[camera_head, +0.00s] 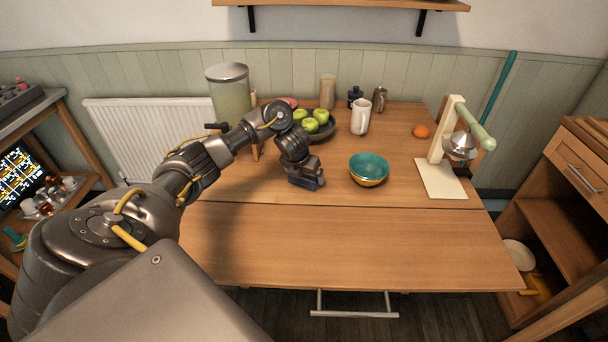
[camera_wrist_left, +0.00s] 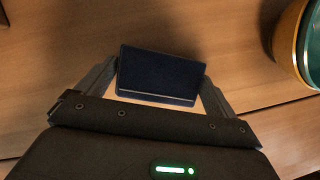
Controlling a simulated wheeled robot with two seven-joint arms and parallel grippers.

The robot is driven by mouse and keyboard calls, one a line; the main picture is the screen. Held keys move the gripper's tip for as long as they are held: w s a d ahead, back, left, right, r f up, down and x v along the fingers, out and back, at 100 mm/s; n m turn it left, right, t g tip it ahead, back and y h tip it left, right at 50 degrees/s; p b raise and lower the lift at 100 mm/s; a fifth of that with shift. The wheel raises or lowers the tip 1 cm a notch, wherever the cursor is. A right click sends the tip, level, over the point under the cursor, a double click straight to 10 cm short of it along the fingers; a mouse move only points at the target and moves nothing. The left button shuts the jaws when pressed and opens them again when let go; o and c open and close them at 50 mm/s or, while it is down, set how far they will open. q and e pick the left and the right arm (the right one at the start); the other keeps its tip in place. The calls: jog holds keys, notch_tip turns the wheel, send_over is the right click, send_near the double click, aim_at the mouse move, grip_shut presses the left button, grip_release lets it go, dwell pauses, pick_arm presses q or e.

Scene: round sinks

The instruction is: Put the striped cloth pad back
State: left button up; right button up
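The cloth pad (camera_wrist_left: 160,72) is a dark blue rectangular piece with a pale line along its near edge; no other stripes can be made out. My left gripper (camera_wrist_left: 158,85) has a finger against each short side of it, and seems shut on it. In the head view, the left gripper (camera_head: 306,172) points down over the wooden table, left of the teal bowl, with the blue pad (camera_head: 308,183) at its tip. I cannot tell whether the pad touches the table. My right gripper is not in view.
The teal bowl (camera_head: 369,169) stands close to the right of the gripper. Behind are a bowl of green apples (camera_head: 310,126), a white mug (camera_head: 360,117) and a glass dispenser (camera_head: 229,95). A stand (camera_head: 442,176) is at right. The front table (camera_head: 350,250) is clear.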

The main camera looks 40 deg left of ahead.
pick_arm(q)
jog(key=shift+o, duration=0.3)
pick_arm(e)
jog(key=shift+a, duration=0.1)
pick_arm(q)
jog(key=shift+r, duration=0.3)
jog(key=p+v, duration=0.6)
jog(key=v, duration=0.5)
jog(key=shift+s+r+p, duration=0.25)
jog(key=shift+s+p, duration=0.05)
jog(key=shift+p, duration=0.1)
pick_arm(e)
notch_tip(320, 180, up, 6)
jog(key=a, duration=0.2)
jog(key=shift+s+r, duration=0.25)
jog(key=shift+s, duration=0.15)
pick_arm(q)
jog(key=shift+d, duration=0.1)
